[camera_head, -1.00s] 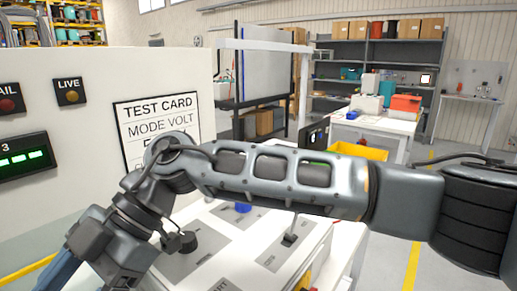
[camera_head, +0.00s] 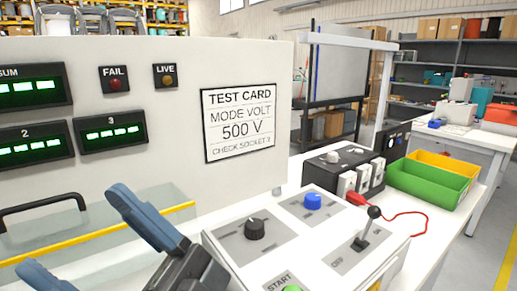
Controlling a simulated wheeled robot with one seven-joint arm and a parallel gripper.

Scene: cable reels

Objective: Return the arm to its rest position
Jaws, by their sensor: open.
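My gripper (camera_head: 90,235) shows at the lower left of the head view. Its two blue-grey fingers stand wide apart with nothing between them. The rest of my arm is out of view. The gripper is in front of the test panel (camera_head: 240,65) and to the left of the control box (camera_head: 230,238). It overlaps the clear cover with the yellow edge (camera_head: 100,233) in the picture; I cannot tell whether they touch.
The control box carries a black knob (camera_head: 254,229), a blue button (camera_head: 312,201), a lever (camera_head: 368,227) and a green start button (camera_head: 291,288). Behind it stand a black socket box (camera_head: 335,160) with a red lead, and green (camera_head: 428,183) and yellow (camera_head: 446,162) bins. Floor at right is clear.

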